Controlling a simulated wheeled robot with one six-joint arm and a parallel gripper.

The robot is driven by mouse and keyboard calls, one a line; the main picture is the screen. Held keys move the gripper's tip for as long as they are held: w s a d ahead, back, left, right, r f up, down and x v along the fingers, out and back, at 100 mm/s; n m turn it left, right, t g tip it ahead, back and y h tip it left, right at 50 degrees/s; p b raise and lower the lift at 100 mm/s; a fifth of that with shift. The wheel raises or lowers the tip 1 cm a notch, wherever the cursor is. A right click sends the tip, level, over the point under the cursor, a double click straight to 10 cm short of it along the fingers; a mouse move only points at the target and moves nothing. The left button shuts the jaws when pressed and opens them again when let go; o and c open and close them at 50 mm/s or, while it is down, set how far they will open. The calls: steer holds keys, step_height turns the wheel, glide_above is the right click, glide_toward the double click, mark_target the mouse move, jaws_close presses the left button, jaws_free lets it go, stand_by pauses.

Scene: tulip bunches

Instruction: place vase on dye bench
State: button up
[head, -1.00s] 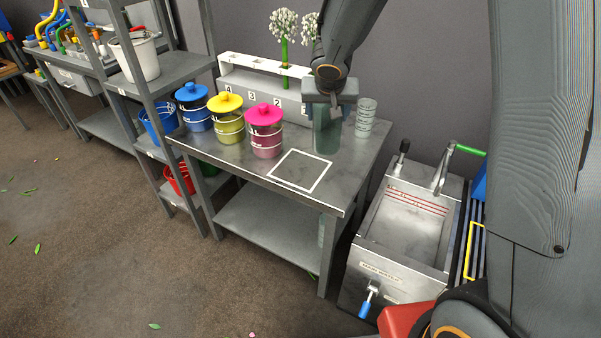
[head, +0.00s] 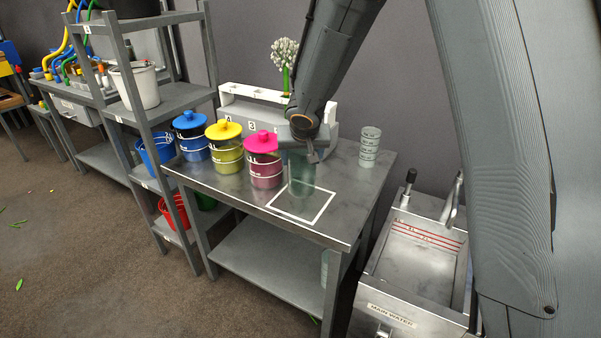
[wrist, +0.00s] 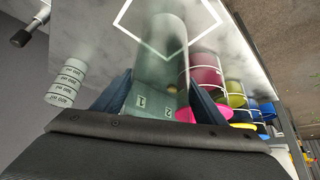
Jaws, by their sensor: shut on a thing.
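A greenish see-through vase (head: 300,178) hangs upright below my gripper (head: 303,140), which is shut on it. In the wrist view the vase (wrist: 160,50) sits between the two fingers of my gripper (wrist: 160,95). The vase is over the dye bench (head: 240,190), at the back part of a white square outline (head: 318,217) on the bench top. I cannot tell whether its base touches the bench.
Pink (head: 264,165), yellow (head: 226,150) and blue (head: 191,135) lidded jars stand close left of the vase. A white numbered rack (head: 245,110) holding white flowers is behind. A steel sink (head: 415,260) is at right.

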steer(key=shift+f+b, duration=1.05)
steer(key=shift+f, duration=0.9)
steer(key=o, duration=1.4)
steer(key=shift+c, duration=0.2)
